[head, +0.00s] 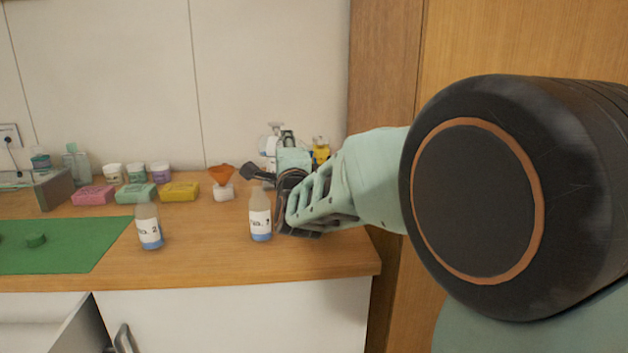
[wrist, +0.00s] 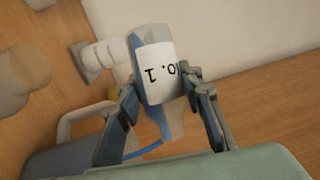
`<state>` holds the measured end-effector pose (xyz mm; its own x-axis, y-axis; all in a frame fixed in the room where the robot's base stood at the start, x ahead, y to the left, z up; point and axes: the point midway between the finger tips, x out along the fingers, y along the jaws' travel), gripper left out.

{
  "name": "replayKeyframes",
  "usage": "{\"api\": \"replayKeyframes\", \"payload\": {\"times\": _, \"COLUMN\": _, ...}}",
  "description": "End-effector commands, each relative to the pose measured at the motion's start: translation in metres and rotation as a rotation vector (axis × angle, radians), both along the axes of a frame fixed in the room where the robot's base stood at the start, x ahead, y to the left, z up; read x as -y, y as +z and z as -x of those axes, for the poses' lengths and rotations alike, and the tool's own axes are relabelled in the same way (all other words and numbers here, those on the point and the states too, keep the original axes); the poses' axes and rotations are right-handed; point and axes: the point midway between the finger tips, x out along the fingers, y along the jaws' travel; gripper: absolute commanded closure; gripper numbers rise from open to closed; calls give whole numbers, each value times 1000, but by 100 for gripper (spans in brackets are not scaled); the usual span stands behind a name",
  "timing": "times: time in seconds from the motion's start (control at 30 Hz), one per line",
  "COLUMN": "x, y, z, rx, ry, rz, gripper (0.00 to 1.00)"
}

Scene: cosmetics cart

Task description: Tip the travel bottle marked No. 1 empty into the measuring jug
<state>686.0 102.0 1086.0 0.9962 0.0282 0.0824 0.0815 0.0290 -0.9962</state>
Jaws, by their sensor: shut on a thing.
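My gripper (wrist: 160,82) is shut on the travel bottle marked No. 1 (wrist: 155,65), one finger on each side. In the wrist view its label reads upside down, with the wide end at the top and the neck toward the bottom. Blue liquid shows along one side and in the neck. A grey translucent vessel with a loop handle, seemingly the measuring jug (wrist: 65,160), lies below the neck. A blue strip crosses there; I cannot tell whether it is a stream or liquid inside. In the head view my arm hides most of this.
Bottle No. 2 (head: 149,228) stands upright on the counter. Another upright bottle (head: 260,215), its number unclear, stands close in front of my gripper. Behind are an orange funnel (head: 222,174), a yellow block (head: 180,191) and several jars. A green mat (head: 60,255) lies left.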

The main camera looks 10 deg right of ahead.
Motion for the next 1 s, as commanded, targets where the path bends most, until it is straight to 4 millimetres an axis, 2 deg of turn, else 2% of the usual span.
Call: {"api": "replayKeyframes", "payload": {"times": 1.0, "x": -5, "y": -3, "z": -6, "rx": 34, "ry": -1, "rz": -87, "gripper": 93}}
